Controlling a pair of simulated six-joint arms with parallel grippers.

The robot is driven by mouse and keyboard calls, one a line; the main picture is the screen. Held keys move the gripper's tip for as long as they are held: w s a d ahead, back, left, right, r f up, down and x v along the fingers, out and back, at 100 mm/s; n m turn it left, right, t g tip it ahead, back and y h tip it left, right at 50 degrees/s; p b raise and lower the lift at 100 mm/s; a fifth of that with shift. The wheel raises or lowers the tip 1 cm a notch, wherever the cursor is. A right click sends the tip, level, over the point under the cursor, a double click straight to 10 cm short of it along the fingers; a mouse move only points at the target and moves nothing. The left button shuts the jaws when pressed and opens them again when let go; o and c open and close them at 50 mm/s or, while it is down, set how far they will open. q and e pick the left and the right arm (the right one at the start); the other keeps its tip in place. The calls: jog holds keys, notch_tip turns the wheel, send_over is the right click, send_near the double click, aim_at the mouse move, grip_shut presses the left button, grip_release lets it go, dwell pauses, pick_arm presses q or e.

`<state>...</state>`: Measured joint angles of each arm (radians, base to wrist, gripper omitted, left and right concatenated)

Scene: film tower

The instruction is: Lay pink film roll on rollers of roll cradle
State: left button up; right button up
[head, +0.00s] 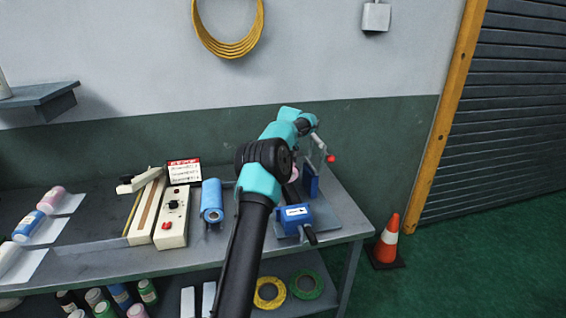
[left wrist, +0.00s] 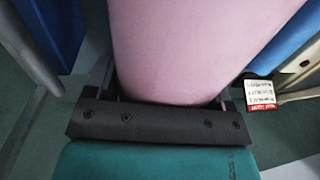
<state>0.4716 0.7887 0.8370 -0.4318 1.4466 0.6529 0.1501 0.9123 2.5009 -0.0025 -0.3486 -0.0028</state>
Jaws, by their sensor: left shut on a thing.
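The pink film roll (left wrist: 195,45) fills the middle of the left wrist view, and a small part of it (head: 294,173) shows beside my arm in the head view. My left gripper (left wrist: 168,92) is shut on it. In the head view my own arm hides the gripper and most of the roll. The roll is over or beside the stand with blue upright plates (head: 311,182), which appears to be the roll cradle. My right gripper is not in view.
A cream control box (head: 172,217) and a red-and-white sign (head: 184,172) are further left. A blue labelled part with a black handle (head: 296,216) and a red-knobbed crank (head: 331,158) are close to my arm.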

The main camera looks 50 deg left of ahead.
pick_arm(q)
jog(key=shift+f, duration=2.8)
jog(key=shift+f, duration=1.2)
jog(key=o, duration=1.3)
